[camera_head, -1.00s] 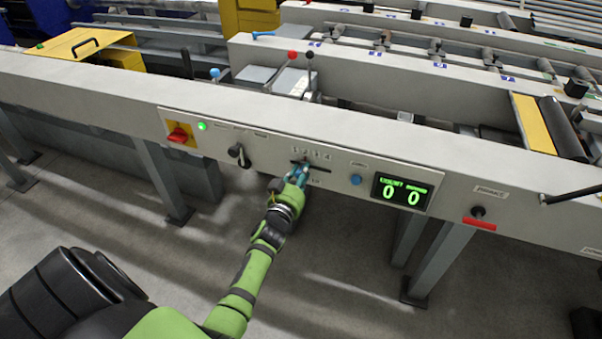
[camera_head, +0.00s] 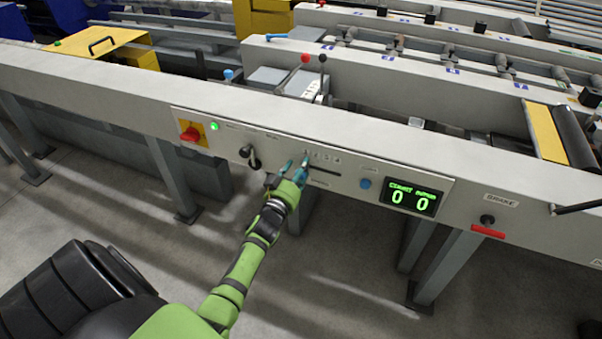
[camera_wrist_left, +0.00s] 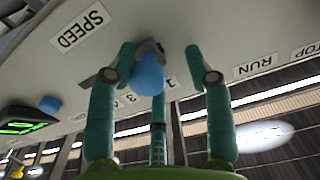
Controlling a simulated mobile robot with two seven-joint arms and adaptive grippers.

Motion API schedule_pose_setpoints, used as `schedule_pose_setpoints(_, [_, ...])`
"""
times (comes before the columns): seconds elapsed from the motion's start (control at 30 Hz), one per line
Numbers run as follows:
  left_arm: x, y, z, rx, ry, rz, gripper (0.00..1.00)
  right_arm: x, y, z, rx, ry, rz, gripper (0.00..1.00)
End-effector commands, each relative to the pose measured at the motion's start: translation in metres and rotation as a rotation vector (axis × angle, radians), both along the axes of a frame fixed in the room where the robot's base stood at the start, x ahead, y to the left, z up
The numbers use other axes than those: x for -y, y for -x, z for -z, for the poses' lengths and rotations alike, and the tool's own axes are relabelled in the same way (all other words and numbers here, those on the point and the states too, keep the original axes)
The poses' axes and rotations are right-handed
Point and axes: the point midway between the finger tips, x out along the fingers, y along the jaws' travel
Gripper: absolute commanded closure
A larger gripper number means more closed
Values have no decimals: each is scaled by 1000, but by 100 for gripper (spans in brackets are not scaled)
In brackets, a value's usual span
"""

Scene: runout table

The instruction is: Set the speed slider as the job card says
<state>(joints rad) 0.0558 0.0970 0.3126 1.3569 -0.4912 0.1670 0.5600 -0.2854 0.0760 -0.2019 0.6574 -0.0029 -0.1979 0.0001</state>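The speed slider's blue knob (camera_wrist_left: 150,74) shows in the left wrist view, under the panel's upside-down SPEED label (camera_wrist_left: 82,26). It sits near the 1 end of its slot; the slot (camera_head: 328,170) runs right from my gripper in the head view. My left gripper (camera_head: 295,164) is open at the panel. The knob's exact mark is hard to read. I cannot identify a job card. My right gripper is out of view.
Left of the slider are a black selector (camera_head: 250,156) and a red switch (camera_head: 190,133). Right of it are a blue button (camera_head: 365,183), a green display (camera_head: 411,197) showing two zeros, and a brake knob (camera_head: 487,219). Levers (camera_head: 322,62) stand behind the panel.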

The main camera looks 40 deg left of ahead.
Motion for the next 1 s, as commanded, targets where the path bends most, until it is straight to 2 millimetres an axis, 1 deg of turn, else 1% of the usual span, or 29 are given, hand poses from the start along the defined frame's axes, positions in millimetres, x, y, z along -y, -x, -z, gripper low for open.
schedule_pose_setpoints(0.17, [1, 1, 3, -7, 2, 1, 48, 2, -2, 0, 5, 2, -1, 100])
schedule_pose_setpoints(0.23, [2, 1, 4, -8, 3, 2, 48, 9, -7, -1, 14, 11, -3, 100])
schedule_pose_setpoints(0.37, [5, 10, 5, -9, 3, 2, 48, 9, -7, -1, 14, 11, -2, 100])
schedule_pose_setpoints(0.47, [8, 26, 6, -10, 4, 2, 48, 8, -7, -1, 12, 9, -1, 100])
schedule_pose_setpoints(0.7, [20, 76, 6, -9, 3, 1, 48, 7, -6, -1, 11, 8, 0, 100])
schedule_pose_setpoints(0.8, [23, 94, 4, -7, 4, 0, 48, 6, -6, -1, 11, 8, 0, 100])
schedule_pose_setpoints(0.9, [27, 107, 5, -6, 4, 1, 48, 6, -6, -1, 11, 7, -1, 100])
schedule_pose_setpoints(1.0, [28, 114, 4, -5, 1, 1, 48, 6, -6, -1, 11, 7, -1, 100])
